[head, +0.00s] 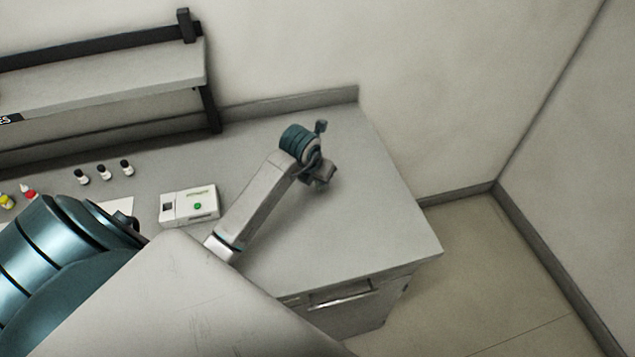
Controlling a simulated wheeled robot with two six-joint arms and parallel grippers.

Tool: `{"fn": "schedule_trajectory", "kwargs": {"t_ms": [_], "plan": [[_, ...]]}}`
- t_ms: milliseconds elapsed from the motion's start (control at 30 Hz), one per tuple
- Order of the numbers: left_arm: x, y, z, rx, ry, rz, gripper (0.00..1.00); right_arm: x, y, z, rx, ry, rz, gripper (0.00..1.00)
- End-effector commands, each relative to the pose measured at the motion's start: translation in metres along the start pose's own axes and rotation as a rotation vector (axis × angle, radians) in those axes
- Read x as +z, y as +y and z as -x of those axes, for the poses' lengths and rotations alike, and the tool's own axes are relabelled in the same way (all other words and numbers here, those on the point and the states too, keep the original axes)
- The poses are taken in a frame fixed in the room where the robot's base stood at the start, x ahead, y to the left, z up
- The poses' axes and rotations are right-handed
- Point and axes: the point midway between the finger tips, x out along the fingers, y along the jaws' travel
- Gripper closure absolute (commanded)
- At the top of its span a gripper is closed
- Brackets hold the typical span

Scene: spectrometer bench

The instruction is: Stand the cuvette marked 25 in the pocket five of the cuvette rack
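The cuvette marked 25 and the cuvette rack are not visible in the head view; my own arm hides part of the bench at lower left. My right gripper (326,175) is above the right part of the grey bench top (375,215), near its back. It is small and dark here, and I cannot make out whether its fingers are apart. I see nothing clearly held in it. My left gripper is not in view.
A white instrument box (190,206) with a green button stands left of my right forearm. Small dark-capped bottles (104,172) and a red-capped bottle (28,191) stand farther left. A raised shelf (120,80) is behind. The bench's right end is clear.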

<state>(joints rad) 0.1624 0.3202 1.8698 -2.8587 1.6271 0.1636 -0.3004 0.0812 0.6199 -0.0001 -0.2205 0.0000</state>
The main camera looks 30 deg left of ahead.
Motion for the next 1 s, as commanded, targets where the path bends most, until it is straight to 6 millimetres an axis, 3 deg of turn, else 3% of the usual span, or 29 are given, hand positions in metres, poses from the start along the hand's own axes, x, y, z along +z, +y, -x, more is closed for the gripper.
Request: {"fn": "schedule_trajectory", "kwargs": {"t_ms": [33,400,433,533,867,1000], "plan": [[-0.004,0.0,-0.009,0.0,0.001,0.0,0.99,0.001,-0.001,-0.007,0.0,0.0,0.0,1.0],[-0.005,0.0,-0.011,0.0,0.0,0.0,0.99,0.0,-0.001,-0.009,0.0,0.001,0.0,1.0],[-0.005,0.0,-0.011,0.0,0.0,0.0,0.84,0.0,-0.001,-0.009,0.0,0.001,0.0,1.0],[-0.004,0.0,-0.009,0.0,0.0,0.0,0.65,0.0,-0.001,-0.008,0.0,0.001,0.0,1.0],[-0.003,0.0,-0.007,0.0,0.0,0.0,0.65,0.0,-0.002,-0.006,-0.001,0.001,-0.001,1.0],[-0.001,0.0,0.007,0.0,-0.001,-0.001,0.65,-0.001,-0.002,0.006,-0.002,0.001,-0.001,1.0]]}}
